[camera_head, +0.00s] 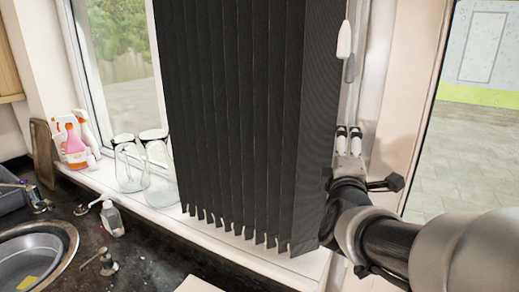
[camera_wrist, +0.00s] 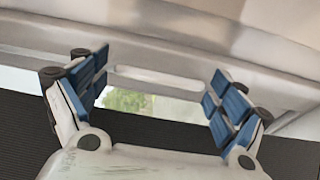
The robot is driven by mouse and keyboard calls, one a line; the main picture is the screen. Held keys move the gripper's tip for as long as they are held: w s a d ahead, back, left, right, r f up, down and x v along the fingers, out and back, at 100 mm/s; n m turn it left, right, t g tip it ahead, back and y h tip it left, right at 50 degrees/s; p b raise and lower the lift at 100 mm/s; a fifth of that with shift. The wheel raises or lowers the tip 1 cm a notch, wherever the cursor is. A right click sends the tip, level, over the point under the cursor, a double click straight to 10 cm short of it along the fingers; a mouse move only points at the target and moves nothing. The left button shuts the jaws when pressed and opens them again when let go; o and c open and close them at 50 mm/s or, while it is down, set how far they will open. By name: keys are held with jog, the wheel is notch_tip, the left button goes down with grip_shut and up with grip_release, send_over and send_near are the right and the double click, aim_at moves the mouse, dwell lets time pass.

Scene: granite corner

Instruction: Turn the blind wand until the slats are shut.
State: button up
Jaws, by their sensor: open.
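The dark vertical blind slats (camera_head: 235,110) hang side by side over the right part of the window, with zigzag lower edges; their exact tilt is hard to tell. A white, narrow piece (camera_head: 344,38), which looks like the wand's handle, hangs at the right edge of the slats, with a greyish piece just below it. My gripper (camera_head: 348,131) points up below it, close to the window frame, apart from the white piece. In the wrist view my gripper (camera_wrist: 158,78) is open, its blue-padded fingers wide apart. A pale bar shows between them; I cannot tell whether it is the wand.
Two upturned glasses (camera_head: 158,180) and spray bottles (camera_head: 77,142) stand on the white sill left of the slats. A sink (camera_head: 38,258) and a small dispenser bottle (camera_head: 112,219) are on the dark counter. A pale wall strip (camera_head: 405,90) borders the arm's right side.

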jog(key=shift+f+n+y+b, duration=0.2)
jog(key=shift+n+y+b, duration=0.3)
jog(key=shift+y+b, duration=0.4)
jog(key=shift+r+n+t+y+b, duration=0.1)
jog(key=shift+n+t+y+b, duration=0.2)
jog(key=shift+n+y+b, duration=0.15)
jog(key=shift+d+n+y, duration=0.2)
jog(key=shift+n+y, duration=0.35)
jog(key=shift+y, duration=0.4)
